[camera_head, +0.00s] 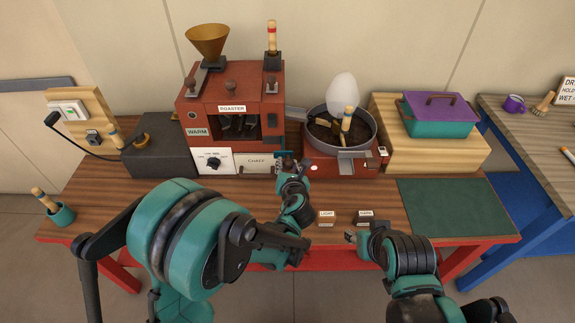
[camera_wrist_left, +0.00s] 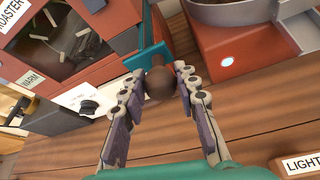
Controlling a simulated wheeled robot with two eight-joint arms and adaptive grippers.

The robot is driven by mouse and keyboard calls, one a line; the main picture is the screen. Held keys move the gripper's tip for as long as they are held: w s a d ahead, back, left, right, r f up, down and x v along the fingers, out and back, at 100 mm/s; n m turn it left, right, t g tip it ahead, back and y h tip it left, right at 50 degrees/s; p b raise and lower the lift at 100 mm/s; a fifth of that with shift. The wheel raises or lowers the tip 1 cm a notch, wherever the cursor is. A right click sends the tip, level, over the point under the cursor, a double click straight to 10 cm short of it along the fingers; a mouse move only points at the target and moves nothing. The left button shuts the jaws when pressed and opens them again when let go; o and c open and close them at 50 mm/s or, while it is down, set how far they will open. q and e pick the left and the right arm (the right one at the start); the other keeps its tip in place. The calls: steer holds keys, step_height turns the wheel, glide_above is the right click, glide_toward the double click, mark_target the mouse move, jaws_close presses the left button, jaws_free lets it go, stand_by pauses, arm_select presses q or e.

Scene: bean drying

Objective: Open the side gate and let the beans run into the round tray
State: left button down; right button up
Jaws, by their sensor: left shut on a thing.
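The red roaster (camera_head: 195,109) stands at the back of the bench with a dark window. On its right side a teal plate (camera_wrist_left: 150,55), apparently the side gate, carries a round brown knob (camera_wrist_left: 160,83). My left gripper (camera_head: 288,163) is at the roaster's lower right corner. In the left wrist view its fingers (camera_wrist_left: 157,87) are closed on the knob from both sides. A metal chute (camera_head: 296,113) leads from the roaster to the round tray (camera_head: 372,128). The tray has dark contents and a wooden-handled tool in it. My right gripper (camera_head: 352,237) hangs near the front edge; its fingers are unclear.
A drawer marked CHAFF (camera_head: 257,168) sits below the window. Small boxes marked LIGHT (camera_head: 326,217) and DARK (camera_head: 366,217) stand between the arms. A green mat (camera_head: 445,207) lies bare at right. A teal box with a purple lid (camera_head: 440,115) stands on a wooden block.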

arm_select(q)
steer(key=c, duration=1.1)
jaws_free()
steer(key=v, duration=1.2)
steer(key=s+a+n+g+y, duration=0.1)
steer(key=s+a+n+g, duration=0.3)
steer(key=a+n, duration=1.05)
steer(key=s+a+n, duration=0.1)
steer(key=s+n, duration=0.3)
steer(key=n, duration=0.3)
steer(key=s+a+n+g+h, duration=0.1)
steer(key=s+a+n, duration=0.1)
steer(key=n, duration=0.6)
steer(key=s+a+n+g+h, duration=0.1)
steer(key=s+n, duration=0.4)
steer(key=n, duration=0.3)
steer(key=shift+s+a+r+n, duration=0.25)
steer(key=shift+s, duration=0.1)
